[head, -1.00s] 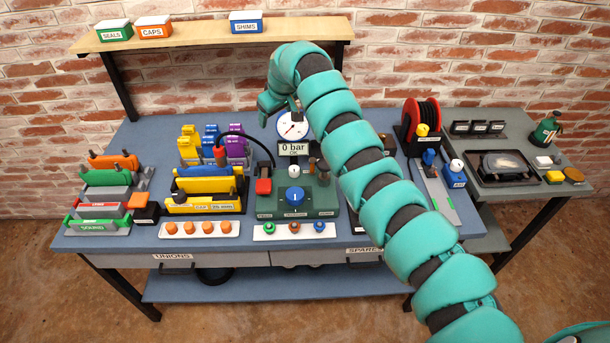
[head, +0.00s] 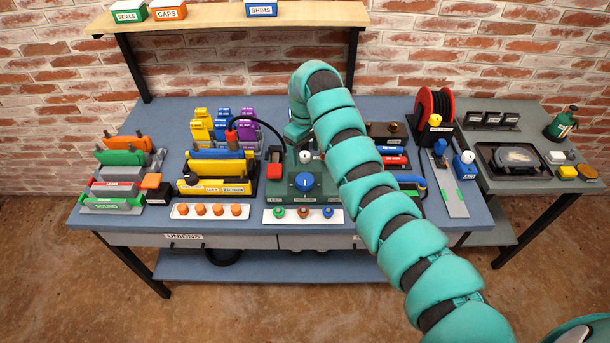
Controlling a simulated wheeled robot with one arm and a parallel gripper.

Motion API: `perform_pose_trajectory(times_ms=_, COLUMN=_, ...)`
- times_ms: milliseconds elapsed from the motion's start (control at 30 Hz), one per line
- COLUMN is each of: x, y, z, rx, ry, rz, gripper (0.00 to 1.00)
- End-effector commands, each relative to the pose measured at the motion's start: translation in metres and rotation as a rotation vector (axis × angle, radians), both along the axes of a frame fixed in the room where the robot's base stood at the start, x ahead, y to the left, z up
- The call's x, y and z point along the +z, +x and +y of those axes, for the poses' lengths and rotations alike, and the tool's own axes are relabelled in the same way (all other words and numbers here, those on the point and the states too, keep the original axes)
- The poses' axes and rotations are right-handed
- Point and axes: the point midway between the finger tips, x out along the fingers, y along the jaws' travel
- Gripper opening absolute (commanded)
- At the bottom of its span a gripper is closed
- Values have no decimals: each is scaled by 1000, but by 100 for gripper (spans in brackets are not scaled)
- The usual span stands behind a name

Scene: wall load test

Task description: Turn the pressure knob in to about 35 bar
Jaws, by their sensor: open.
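The blue pressure knob (head: 304,181) sits on top of a green pump block (head: 277,196) near the middle of the bench. Its white mark points roughly toward the back. My teal gripper (head: 297,136) is open, pointing down behind the knob and above the back of the block, apart from the knob. Its fingertips are small and hard to make out. The round pressure gauge and its bar readout are hidden behind my gripper and arm.
A red reel (head: 434,105) stands right.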

Motion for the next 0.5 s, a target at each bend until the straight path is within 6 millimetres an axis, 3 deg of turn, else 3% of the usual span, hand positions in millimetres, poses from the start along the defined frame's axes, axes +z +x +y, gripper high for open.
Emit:
perform_pose_trajectory(times_ms=300, x=-60, y=-2, z=0, rx=1, ry=-3, rz=6, gripper=73)
perform_pose_trajectory(times_ms=500, x=-86, y=-1, z=0, rx=0, ry=-1, rz=1, gripper=73)
